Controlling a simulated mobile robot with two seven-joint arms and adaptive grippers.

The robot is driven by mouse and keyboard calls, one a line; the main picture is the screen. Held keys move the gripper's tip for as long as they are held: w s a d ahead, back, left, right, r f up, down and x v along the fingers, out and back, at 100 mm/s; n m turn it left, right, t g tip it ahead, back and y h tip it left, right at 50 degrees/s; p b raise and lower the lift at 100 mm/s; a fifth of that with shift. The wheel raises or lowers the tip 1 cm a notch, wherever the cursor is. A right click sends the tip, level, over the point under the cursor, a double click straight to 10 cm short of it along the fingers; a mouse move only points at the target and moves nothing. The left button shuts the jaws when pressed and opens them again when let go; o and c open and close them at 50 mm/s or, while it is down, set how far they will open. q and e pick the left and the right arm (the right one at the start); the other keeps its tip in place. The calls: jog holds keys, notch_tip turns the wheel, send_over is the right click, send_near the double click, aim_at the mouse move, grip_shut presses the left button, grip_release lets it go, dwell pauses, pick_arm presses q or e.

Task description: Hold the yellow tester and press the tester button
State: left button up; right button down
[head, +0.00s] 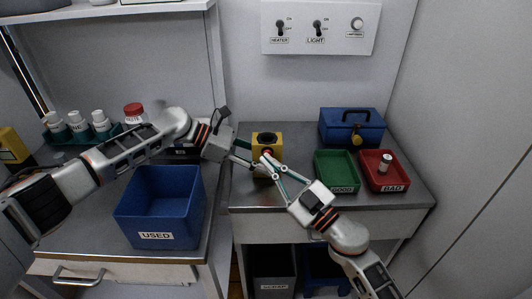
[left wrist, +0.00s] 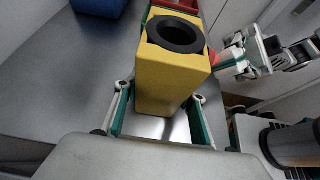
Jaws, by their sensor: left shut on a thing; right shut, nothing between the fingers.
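The yellow tester (head: 275,138) stands upright on the right-hand counter, with a dark round opening on top. Its front carries a red button, partly hidden by my right gripper's fingertips. My left gripper (head: 250,164) comes from the left and is shut on the tester. In the left wrist view its two green-padded fingers lie on both sides of the tester (left wrist: 168,82). My right gripper (head: 267,162) is shut and empty, its tips at the front of the tester by the button. I cannot tell whether the button is pressed in.
A green GOOD tray (head: 337,184) and a red BAD tray (head: 397,184) holding a white vial (head: 384,163) sit to the right. A blue toolbox (head: 340,126) stands behind them. A blue USED bin (head: 158,212) and a rack of white bottles (head: 65,139) are to the left.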

pick_arm(q)
jog(key=shift+s+r, duration=0.1)
jog(key=shift+r, duration=0.1)
pick_arm(e)
jog(key=shift+w+d+r, duration=0.2)
jog(key=shift+w+r, duration=0.05)
jog(key=shift+r, duration=0.15)
pick_arm(q)
jog(key=shift+w+f, duration=0.15)
jog(key=shift+w, duration=0.1)
pick_arm(e)
jog(key=shift+s+a, duration=0.1)
jog(key=shift+s, duration=0.1)
jog(key=s, duration=0.6)
jog(key=shift+f, duration=0.3)
jog(key=shift+s, duration=0.1)
pick_arm(q)
jog(key=o, duration=0.9)
jog(key=shift+f, duration=0.1)
